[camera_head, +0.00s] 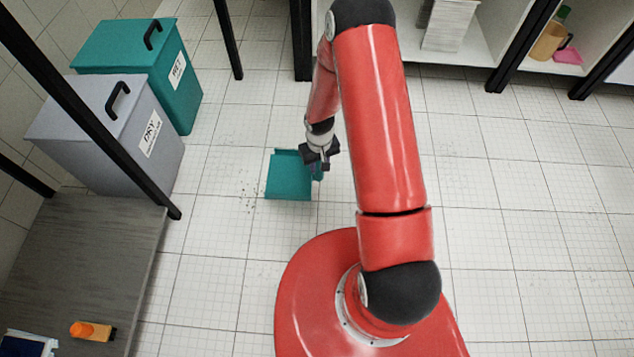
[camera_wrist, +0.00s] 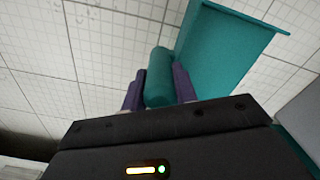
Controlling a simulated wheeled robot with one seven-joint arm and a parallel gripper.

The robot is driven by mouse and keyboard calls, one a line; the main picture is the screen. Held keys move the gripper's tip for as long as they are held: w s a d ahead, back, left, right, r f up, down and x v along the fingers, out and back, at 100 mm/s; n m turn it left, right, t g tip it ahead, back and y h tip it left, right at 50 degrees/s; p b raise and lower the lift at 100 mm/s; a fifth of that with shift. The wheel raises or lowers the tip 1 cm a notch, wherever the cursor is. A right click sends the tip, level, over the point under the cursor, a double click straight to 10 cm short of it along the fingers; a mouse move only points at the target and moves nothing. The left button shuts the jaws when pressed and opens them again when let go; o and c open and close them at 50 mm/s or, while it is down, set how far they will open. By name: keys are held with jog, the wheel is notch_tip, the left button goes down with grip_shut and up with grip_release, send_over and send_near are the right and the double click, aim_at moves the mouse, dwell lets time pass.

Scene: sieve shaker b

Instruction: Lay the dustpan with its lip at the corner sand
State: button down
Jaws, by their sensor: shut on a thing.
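The teal dustpan (camera_head: 287,178) is at or just above the tiled floor, left of my gripper (camera_head: 320,163). In the wrist view, my gripper (camera_wrist: 157,88) is shut on the dustpan's round handle, with a purple finger on each side. The pan (camera_wrist: 222,50) reaches away to the upper right there. Dark grains of sand (camera_head: 248,194) are scattered on the floor just left of the pan, apart from its left edge. I cannot tell whether the pan touches the floor.
A grey DRY bin (camera_head: 105,135) and a teal WET bin (camera_head: 135,65) stand at the left. A grey bench (camera_head: 85,255) with an orange object (camera_head: 88,330) is at lower left. Black posts and white shelving (camera_head: 480,45) stand at the back. Floor right of my arm is clear.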

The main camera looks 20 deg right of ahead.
notch_tip(320, 180, down, 11)
jog(key=shift+r+b, duration=0.15)
jog(key=shift+b, duration=0.35)
jog(key=shift+f, duration=0.2)
jog(key=c, duration=1.1)
grip_release()
jog(key=shift+r, duration=0.1)
jog(key=shift+r, duration=0.1)
